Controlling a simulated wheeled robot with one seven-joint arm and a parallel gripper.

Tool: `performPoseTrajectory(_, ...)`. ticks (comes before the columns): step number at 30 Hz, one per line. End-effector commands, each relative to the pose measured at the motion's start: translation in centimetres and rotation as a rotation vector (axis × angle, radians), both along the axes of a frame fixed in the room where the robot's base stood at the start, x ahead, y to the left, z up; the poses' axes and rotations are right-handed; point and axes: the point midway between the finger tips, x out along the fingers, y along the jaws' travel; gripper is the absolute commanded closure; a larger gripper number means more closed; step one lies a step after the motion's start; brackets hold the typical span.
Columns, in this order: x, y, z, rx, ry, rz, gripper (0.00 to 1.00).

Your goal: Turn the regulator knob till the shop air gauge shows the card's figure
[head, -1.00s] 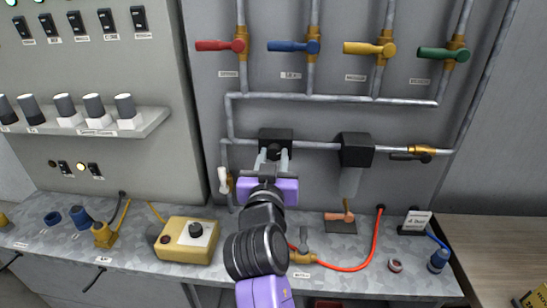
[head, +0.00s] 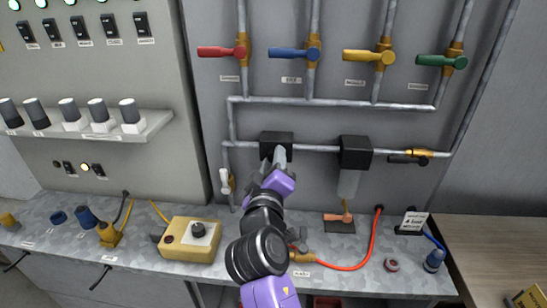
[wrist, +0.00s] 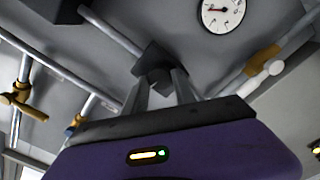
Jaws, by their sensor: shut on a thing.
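The black regulator block (head: 276,140) sits on the horizontal grey pipe on the back wall. My gripper (head: 279,158) is at its underside, with its fingers closed on the regulator knob. In the wrist view the dark knob (wrist: 160,77) shows between the two grey fingers below the block. A round white gauge (wrist: 222,14) is at the top of the wrist view; its needle points roughly left, and its figures are too small to read. The small white card (head: 412,221) stands on the bench at the right; its writing is too small to read.
A black filter unit (head: 356,153) with a pale bowl hangs right of the regulator. A white-handled valve (head: 226,181) is close on the left. Red, blue, yellow and green valve handles are above. A yellow control box (head: 188,240) and red hose (head: 374,245) lie on the bench.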

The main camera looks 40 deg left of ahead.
Motion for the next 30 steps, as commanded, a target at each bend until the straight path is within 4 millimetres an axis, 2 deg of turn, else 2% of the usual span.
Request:
performPoseTrajectory(12, -0.02, 0.01, -0.13, -0.163, -0.096, 0.000, 1.00)
performPoseTrajectory(29, -0.08, 0.07, -0.20, -0.184, -0.110, 0.002, 1.00)
performPoseTrajectory(30, -0.08, 0.07, -0.20, -0.184, -0.110, 0.002, 0.60)
